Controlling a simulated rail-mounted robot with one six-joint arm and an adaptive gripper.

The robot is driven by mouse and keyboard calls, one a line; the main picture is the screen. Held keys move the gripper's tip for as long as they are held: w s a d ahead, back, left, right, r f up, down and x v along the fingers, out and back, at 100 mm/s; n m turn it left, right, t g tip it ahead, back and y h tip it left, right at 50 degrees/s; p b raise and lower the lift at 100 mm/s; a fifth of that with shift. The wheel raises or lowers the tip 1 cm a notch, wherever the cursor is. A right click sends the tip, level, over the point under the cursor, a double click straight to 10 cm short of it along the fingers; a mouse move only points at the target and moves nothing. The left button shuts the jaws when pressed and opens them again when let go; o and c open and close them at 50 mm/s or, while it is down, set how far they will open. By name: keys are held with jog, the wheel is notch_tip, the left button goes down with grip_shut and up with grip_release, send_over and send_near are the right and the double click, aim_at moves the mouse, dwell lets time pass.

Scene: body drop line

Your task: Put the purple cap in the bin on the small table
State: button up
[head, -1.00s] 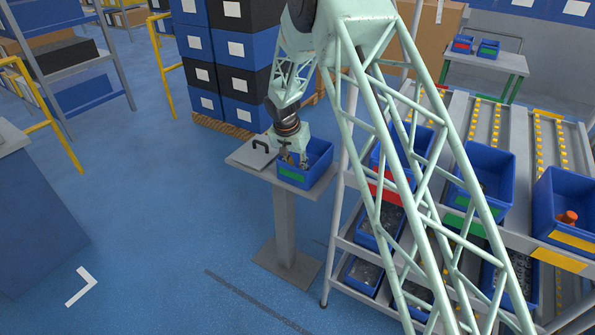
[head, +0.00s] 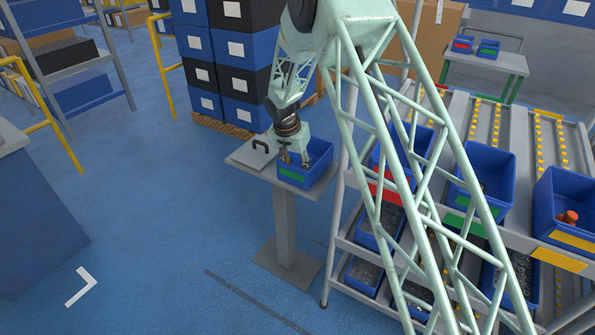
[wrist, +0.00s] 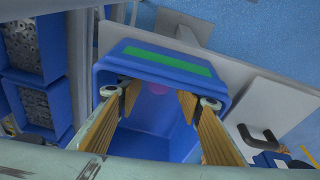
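The blue bin (wrist: 103,78) with a green label stands on the small table (wrist: 228,62). In the head view the bin (head: 319,165) sits on the right part of the small table's top (head: 240,158). My gripper (wrist: 160,98) points down into the bin, its two fingers spread apart with nothing between the tips. In the head view my gripper (head: 294,158) is over the bin's left part. The purple cap (wrist: 157,89) shows as a small patch inside the bin, beyond the fingertips and partly cut off by the bin's rim. It is hidden in the head view.
A grey plate with a black handle (head: 261,146) lies beside the bin. A rack with several blue bins (head: 482,190) stands close on the right, and stacked crates (head: 240,85) stand behind.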

jog(key=p+v, duration=0.1)
jog(key=v, duration=1.1)
